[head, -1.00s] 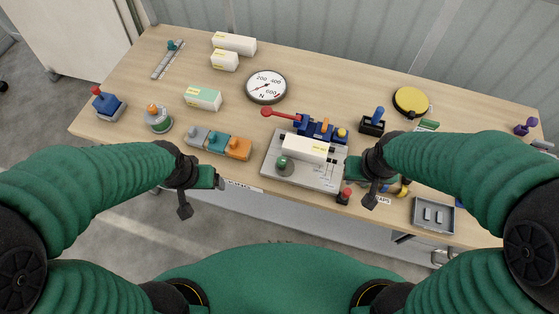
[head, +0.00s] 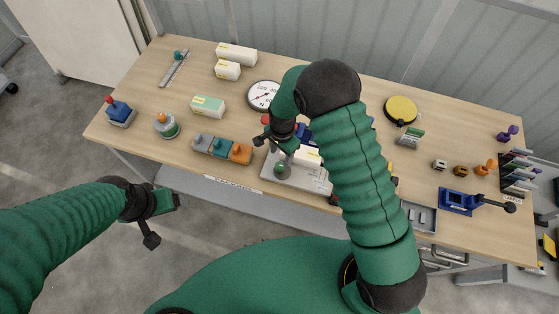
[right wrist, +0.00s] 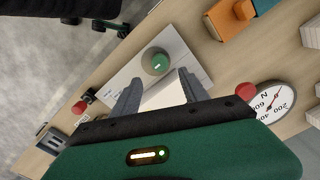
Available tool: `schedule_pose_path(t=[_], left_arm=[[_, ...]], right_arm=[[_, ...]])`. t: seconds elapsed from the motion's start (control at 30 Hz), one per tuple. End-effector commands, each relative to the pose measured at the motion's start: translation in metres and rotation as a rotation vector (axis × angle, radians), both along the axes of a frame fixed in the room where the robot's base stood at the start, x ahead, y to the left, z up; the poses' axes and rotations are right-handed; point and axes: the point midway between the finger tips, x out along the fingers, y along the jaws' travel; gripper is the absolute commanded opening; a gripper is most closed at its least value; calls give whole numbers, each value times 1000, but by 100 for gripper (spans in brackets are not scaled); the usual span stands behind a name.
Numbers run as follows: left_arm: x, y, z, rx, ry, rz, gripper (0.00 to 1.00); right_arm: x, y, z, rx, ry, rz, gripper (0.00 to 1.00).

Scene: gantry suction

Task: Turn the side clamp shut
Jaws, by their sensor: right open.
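The grey fixture plate (head: 292,184) lies near the front edge of the bench. It carries a white block (head: 308,156) and a round green knob (head: 282,171) with a white mark at its front left corner. The knob also shows in the right wrist view (right wrist: 156,63), just beyond the fingertips. My right gripper (right wrist: 160,84) is open above the plate, with the white block seen between its fingers and nothing held. My right arm hides most of the blue clamp (head: 303,132). My left gripper (head: 168,203) is off the bench at lower left; its jaws are too small to read.
A round gauge (head: 262,95) stands behind the plate. Grey, teal and orange blocks (head: 220,147) stand left of it. The red lever ball (right wrist: 247,91) is close to my right gripper in the wrist view. A blue vise (head: 458,201) is at the right.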

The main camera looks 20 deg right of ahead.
Motion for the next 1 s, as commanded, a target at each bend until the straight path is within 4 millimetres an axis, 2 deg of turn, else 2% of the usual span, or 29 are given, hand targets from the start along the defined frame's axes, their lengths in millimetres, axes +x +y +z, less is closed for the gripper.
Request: schedule_pose_path(t=[0.1,0.3,0.43,0.67,1.0], left_arm=[[0,0,11,0,0,0,80],[0,0,17,0,0,0,80],[0,0,18,0,0,1,80],[0,0,17,0,0,0,80],[0,0,17,0,0,0,80]], right_arm=[[-2,2,-29,0,4,1,52],[0,2,-65,-1,0,2,52],[0,2,-74,0,-1,2,52],[1,2,-75,0,-2,2,52],[1,2,-75,0,-2,2,8]])
